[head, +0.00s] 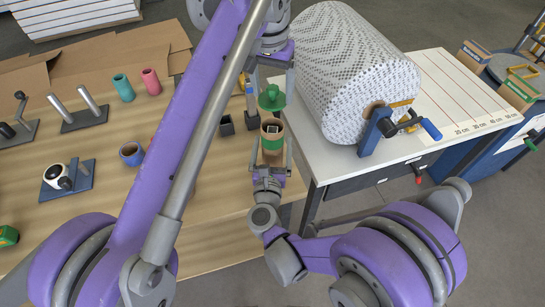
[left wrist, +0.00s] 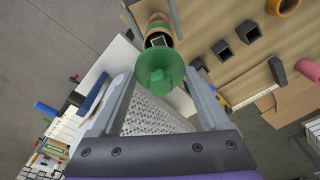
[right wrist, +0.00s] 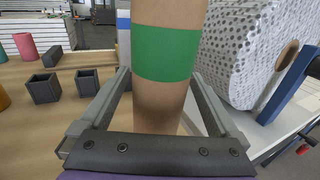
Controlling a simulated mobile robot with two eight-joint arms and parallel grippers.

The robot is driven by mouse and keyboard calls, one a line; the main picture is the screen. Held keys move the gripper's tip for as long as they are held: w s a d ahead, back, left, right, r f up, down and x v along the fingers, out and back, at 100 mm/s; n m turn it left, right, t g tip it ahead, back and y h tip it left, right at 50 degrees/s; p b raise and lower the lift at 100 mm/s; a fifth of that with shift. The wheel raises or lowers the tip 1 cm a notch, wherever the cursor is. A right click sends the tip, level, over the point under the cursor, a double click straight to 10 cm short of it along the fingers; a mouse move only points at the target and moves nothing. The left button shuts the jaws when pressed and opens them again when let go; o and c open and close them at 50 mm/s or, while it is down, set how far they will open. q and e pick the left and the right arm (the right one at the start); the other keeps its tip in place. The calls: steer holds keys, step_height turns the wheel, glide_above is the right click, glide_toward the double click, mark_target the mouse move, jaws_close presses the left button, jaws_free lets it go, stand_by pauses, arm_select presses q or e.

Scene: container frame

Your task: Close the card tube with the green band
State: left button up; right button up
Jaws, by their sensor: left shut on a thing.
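The card tube with the green band (head: 272,144) stands upright near the right edge of the wooden table, its open mouth up. Something pale and dark shows in its mouth. The tube and its band (right wrist: 165,52) fill the middle of the right wrist view. My right gripper (head: 270,163) has its fingers against both sides of the tube, below the band. The green cap (head: 271,98) is a round disc with a knob, above the tube's mouth and apart from it. My left gripper (head: 272,82) is shut on the cap (left wrist: 160,70); the tube mouth lies beyond it.
A big wrapped roll (head: 350,75) lies on the white bench (head: 450,90) close at the right. Small dark square holders (head: 226,125) stand left of the tube. A blue roll (head: 131,153), teal (head: 123,87) and pink (head: 151,81) tubes stand farther left.

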mark_target(272, 100)
jaws_close()
arm_select(q)
steer(key=shift+f, duration=0.1)
steer(key=shift+s+f, duration=0.1)
steer(key=shift+f, duration=2.35)
steer(key=shift+f, duration=0.1)
steer(key=shift+f, duration=0.75)
steer(key=shift+f, duration=0.6)
steer(key=o, duration=1.2)
steer(key=shift+c, duration=0.2)
